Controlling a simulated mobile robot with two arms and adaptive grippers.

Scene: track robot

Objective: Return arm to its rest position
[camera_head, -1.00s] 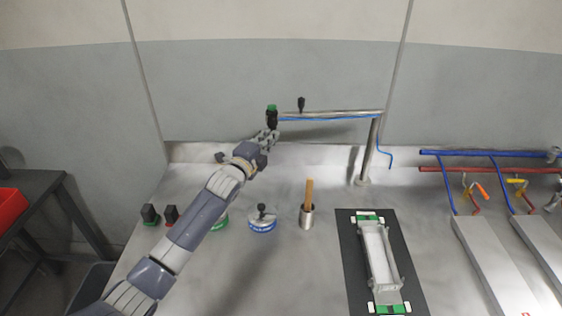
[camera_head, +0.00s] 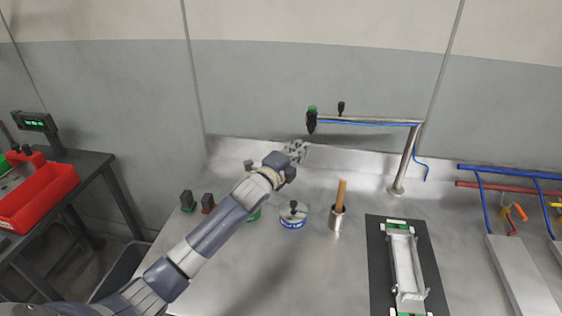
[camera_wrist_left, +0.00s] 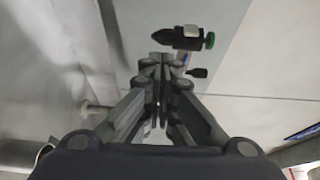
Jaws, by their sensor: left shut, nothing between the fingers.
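My left arm reaches in from the lower left over the metal table (camera_head: 240,262). Its left gripper (camera_head: 299,146) is up near the back wall, just below and left of a dark tool with a green cap (camera_head: 312,118) at the end of a metal arm on a post. In the left wrist view the gripper's fingers (camera_wrist_left: 160,85) are closed together with nothing between them. The dark tool with its green knob (camera_wrist_left: 185,38) shows beyond the fingertips, apart from them. My right gripper is not in view.
The metal post (camera_head: 408,165) carries a blue hose. Red and blue pipes are at right; a red bin (camera_head: 45,195) is at left.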

